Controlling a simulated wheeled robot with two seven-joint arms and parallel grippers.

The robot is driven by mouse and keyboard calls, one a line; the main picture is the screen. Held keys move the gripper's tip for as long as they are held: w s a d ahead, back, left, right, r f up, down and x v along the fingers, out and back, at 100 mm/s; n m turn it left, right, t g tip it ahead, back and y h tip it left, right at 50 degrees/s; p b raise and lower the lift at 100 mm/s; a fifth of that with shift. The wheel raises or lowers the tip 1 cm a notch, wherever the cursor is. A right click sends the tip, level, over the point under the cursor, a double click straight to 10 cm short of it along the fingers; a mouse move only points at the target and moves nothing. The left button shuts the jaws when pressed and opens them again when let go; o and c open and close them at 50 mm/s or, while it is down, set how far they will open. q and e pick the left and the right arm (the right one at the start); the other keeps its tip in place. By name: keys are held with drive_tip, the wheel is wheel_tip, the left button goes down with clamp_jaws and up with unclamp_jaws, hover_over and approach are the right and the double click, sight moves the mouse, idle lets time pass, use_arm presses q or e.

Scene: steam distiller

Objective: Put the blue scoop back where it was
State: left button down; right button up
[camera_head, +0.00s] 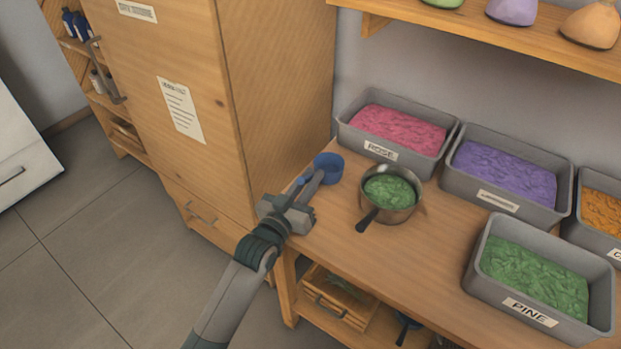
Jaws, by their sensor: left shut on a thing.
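The blue scoop (328,168) is a small round cup at the left end of the wooden table, beside the tall cabinet. My left gripper (306,188) comes in from the lower left and is shut on the scoop's handle. The cup is at or just above the tabletop; I cannot tell whether it touches. My right gripper is not in view.
A metal pot (400,207) with green bits stands right of the scoop. Grey bins of rose (443,157), purple (478,190), orange (590,252) and pine (478,290) material fill the back and right. A wooden cabinet (285,100) rises at left.

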use_arm(q)
drive_tip(key=shift+f, duration=0.1)
drive_tip(key=c, duration=1.7)
unclamp_jaws()
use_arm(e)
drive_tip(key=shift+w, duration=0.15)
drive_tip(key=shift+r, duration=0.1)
use_arm(q)
drive_tip(key=shift+s, duration=0.1)
